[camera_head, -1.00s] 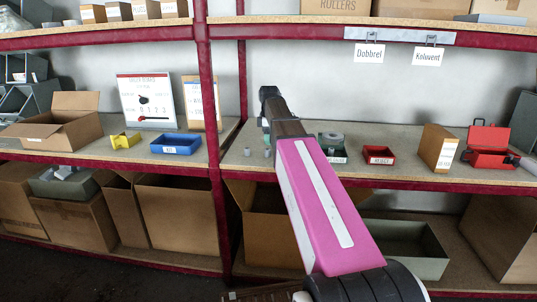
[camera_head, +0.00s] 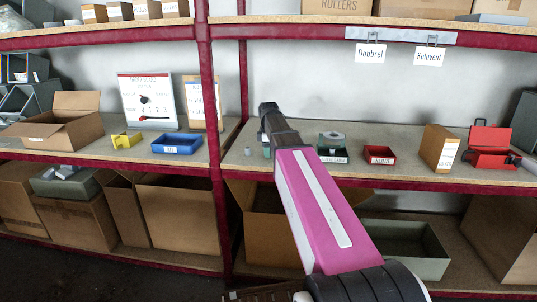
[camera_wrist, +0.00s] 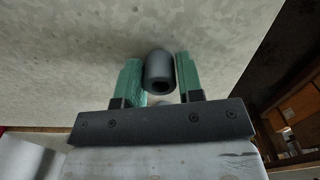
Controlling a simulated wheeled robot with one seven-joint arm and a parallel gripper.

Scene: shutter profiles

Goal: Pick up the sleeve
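The sleeve, a small dark grey cylinder with a hole in its near end (camera_wrist: 159,72), shows in the wrist view between the two green fingers of my gripper (camera_wrist: 160,70). The fingers stand on either side of it, apart, with at most a thin gap to its sides. I cannot tell whether either finger touches it. In the head view my gripper (camera_head: 266,151) is low over the middle shelf (camera_head: 233,166), mostly hidden behind my wrist, and the sleeve cannot be made out there.
A small grey piece (camera_head: 248,151) stands just left of my gripper. A green-grey bin (camera_head: 332,158), a red bin (camera_head: 379,155) and a cardboard box (camera_head: 438,149) stand to the right. A shelf upright (camera_head: 209,100) and a blue bin (camera_head: 177,143) are to the left.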

